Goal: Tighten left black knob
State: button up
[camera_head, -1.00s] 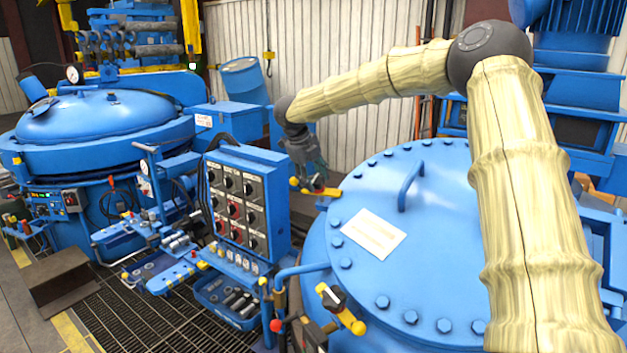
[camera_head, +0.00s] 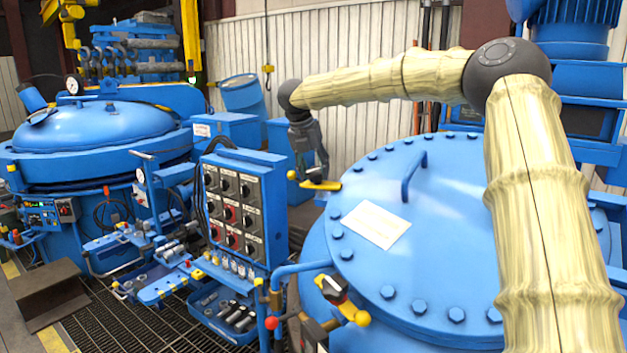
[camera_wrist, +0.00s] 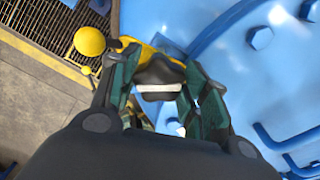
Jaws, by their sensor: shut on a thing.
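My gripper (camera_head: 314,173) is at the left edge of the big blue furnace lid, shut on a black knob. In the wrist view the black knob (camera_wrist: 158,75), with a pale stripe across it, sits between the two green-lined fingers. It sits on a yellow lever (camera_head: 326,186) that ends in a yellow ball (camera_wrist: 90,41) in the wrist view. In the head view the fingers mostly hide this knob. A second black knob (camera_head: 334,287), with a yellow lever, stands free at the lid's near edge.
A blue control panel (camera_head: 243,208) with several black and red knobs stands left of the lid. The lid (camera_head: 450,215) carries rim bolts, a blue handle (camera_head: 413,178) and a white label (camera_head: 375,224). A blue pipe (camera_head: 300,268) runs near the front knob.

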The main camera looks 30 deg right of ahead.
jog(key=m+b, duration=0.2)
jog(key=f+m+b, duration=0.1)
jog(key=m+b, duration=0.1)
jog(key=shift+s+d, duration=0.1)
jog(key=shift+r+m+b, duration=0.2)
jog(key=shift+m+b, duration=0.8)
jog(key=shift+m, duration=0.2)
jog(key=o, duration=1)
jog(key=shift+d, duration=0.2)
jog(key=shift+r, duration=0.2)
jog(key=v, duration=1.2)
